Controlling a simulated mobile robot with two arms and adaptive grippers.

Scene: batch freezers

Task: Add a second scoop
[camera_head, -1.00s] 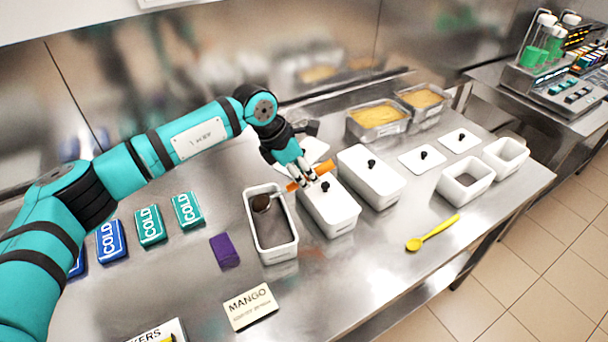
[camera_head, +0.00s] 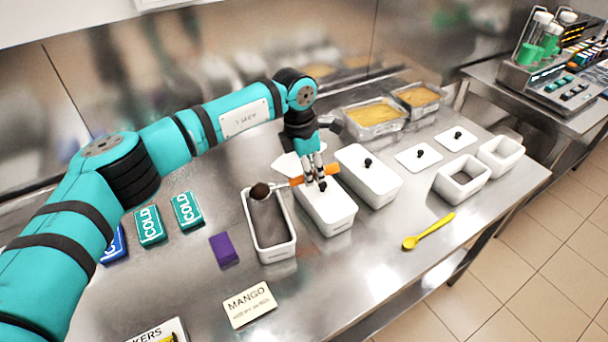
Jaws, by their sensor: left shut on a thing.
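My left gripper (camera_head: 315,172) is shut on the orange handle of a scoop (camera_head: 298,181). The scoop's head is over the far end of an open white tub (camera_head: 291,248). A dark brown ball (camera_head: 260,191) sits at the scoop's head, near the tub's far rim; whether it touches the tub's contents is unclear. The tub holds a dull brown-grey layer. My gripper is above a lidded white tub (camera_head: 338,228) just right of the open one. My right gripper is not in view.
Another lidded tub (camera_head: 380,192) stands to the right. Two small open tubs (camera_head: 462,192) (camera_head: 513,152), loose lids (camera_head: 418,157) and a yellow spoon (camera_head: 430,231) lie further right. Metal pans of yellow food (camera_head: 376,115) stand behind. Cold packs (camera_head: 150,226), a purple block (camera_head: 224,249) and a MANGO card (camera_head: 249,305) lie left and front.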

